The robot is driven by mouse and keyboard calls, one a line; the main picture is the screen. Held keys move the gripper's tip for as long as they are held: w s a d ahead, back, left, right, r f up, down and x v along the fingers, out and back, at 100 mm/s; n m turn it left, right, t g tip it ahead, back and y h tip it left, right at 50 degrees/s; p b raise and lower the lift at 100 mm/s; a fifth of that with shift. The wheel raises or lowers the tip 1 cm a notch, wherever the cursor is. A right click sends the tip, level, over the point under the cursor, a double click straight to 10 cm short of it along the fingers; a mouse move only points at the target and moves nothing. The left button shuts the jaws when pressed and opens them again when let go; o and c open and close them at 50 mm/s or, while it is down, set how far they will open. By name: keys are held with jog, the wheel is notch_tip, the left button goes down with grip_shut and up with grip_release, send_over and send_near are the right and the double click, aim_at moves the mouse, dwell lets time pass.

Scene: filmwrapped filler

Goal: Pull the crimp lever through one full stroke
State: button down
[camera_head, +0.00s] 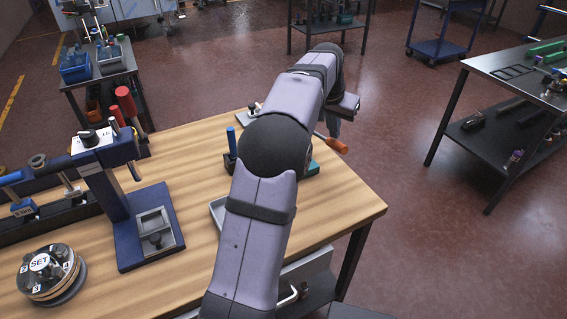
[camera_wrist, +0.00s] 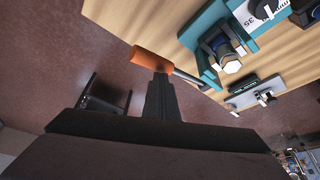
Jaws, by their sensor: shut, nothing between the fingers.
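The lever with an orange handle (camera_head: 330,143) sticks out past the right edge of the bench beside a teal fixture (camera_head: 313,169), which my arm partly covers. In the wrist view the orange handle (camera_wrist: 155,58) joins a thin metal shaft running right, toward the teal fixture (camera_wrist: 208,22) and its large hex bolt. My gripper (camera_wrist: 158,84) is shut and empty, its dark fingertips right at the handle's lower side in the picture. I cannot tell whether they touch it. In the head view my gripper (camera_head: 334,126) is just above the handle, partly hidden by my arm.
The wooden bench (camera_head: 355,205) also carries a blue press (camera_head: 122,232) and a round SET dial (camera_head: 46,263) at left. A small plate with a toggle (camera_wrist: 258,91) is near the bench edge. Open floor (camera_head: 400,130) lies right of the bench, before a metal table (camera_head: 500,66).

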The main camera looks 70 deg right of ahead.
jog(key=shift+s+a+f+b, duration=0.15)
jog(key=shift+f+b, duration=0.1)
jog(key=shift+f, duration=0.1)
jog(key=shift+s+a+f+b, duration=0.1)
jog(key=shift+a+f+b, duration=0.05)
jog(key=shift+f+b, duration=0.15)
jog(key=shift+f, duration=0.1)
dwell(0.4)
jog(key=shift+w+d+r+p, duration=0.15)
jog(key=shift+r+p, duration=0.8)
jog(key=shift+p, duration=0.2)
jog(key=shift+w+d+r, duration=0.1)
jog(key=shift+r, duration=0.05)
jog(key=shift+r+p, duration=0.1)
jog(key=shift+p, duration=0.35)
jog(key=shift+w+d+r+p, duration=0.25)
jog(key=shift+r+p, duration=0.4)
jog(key=shift+p, duration=0.3)
jog(key=shift+w+d+r+p, duration=0.15)
jog(key=shift+p, duration=0.15)
jog(key=shift+r, duration=0.1)
